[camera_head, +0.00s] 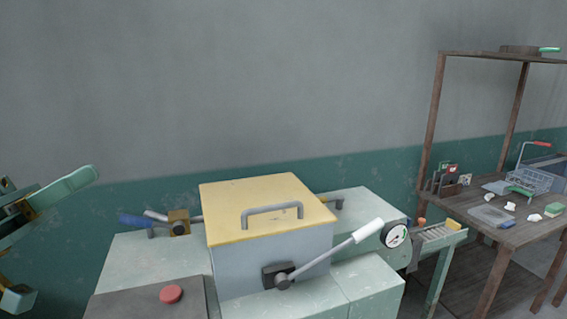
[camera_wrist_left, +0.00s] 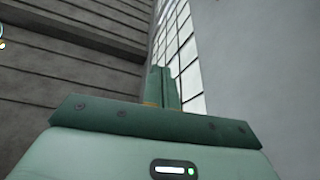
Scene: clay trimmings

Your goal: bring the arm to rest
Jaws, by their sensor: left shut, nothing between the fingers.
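My left arm (camera_head: 48,195), pale and dark green, comes in at the left edge of the head view, left of the machine and apart from it. Part of it is cut off by the frame. In the left wrist view my left gripper (camera_wrist_left: 164,84) is shut, its two dark green fingers together with nothing between them. They point up toward the windows and the walls. My right gripper is in neither view.
A pale green machine (camera_head: 150,262) with a yellow-lidded box (camera_head: 265,202), a white-tipped lever (camera_head: 330,255), a gauge (camera_head: 396,236) and a red button (camera_head: 171,294) stands ahead. A wooden table (camera_head: 510,232) with a wire basket (camera_head: 535,180) is at right. The space above the machine is clear.

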